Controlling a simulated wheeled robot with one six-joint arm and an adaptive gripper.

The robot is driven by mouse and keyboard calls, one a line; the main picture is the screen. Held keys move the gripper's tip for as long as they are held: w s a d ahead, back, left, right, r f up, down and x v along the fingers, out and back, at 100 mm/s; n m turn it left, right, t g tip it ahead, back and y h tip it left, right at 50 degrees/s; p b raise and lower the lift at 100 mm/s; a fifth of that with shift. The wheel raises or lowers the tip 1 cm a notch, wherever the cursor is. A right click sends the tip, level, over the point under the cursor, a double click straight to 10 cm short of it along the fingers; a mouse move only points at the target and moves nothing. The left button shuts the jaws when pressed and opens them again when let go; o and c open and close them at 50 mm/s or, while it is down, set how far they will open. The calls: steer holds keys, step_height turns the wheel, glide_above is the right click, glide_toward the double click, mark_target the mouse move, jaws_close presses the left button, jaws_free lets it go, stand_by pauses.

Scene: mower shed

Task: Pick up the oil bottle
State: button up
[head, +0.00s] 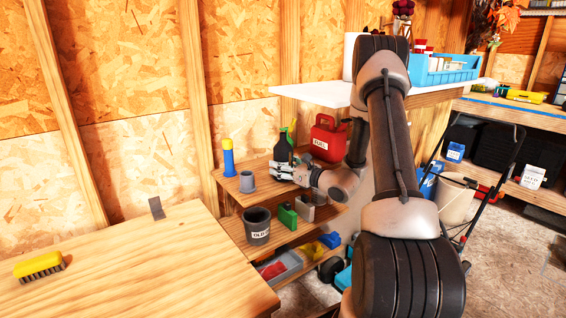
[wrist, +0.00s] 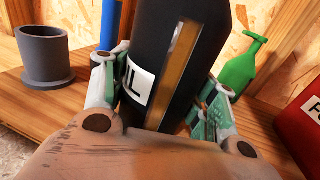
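The oil bottle (head: 283,146) is black and stands upright at the back of the top board of a small wooden shelf unit in the head view. In the wrist view the bottle (wrist: 180,55) fills the middle, with a white label, partly hidden, and a tan stripe facing me. My gripper (head: 287,172) is level in front of its lower part. In the wrist view my gripper's fingers (wrist: 160,95) are on either side of the bottle, very close to it. I cannot tell whether they press on it.
A grey cup (head: 247,182) and a blue bottle with a yellow top (head: 228,158) stand to the left. A red fuel can (head: 329,138) stands close on the right. A green bottle (wrist: 243,65) is behind. A white counter (head: 315,93) overhangs the right side.

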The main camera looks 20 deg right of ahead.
mark_target(282, 140)
steer(key=shift+c, duration=0.7)
steer(key=shift+r, duration=0.1)
steer(key=shift+r, duration=4.85)
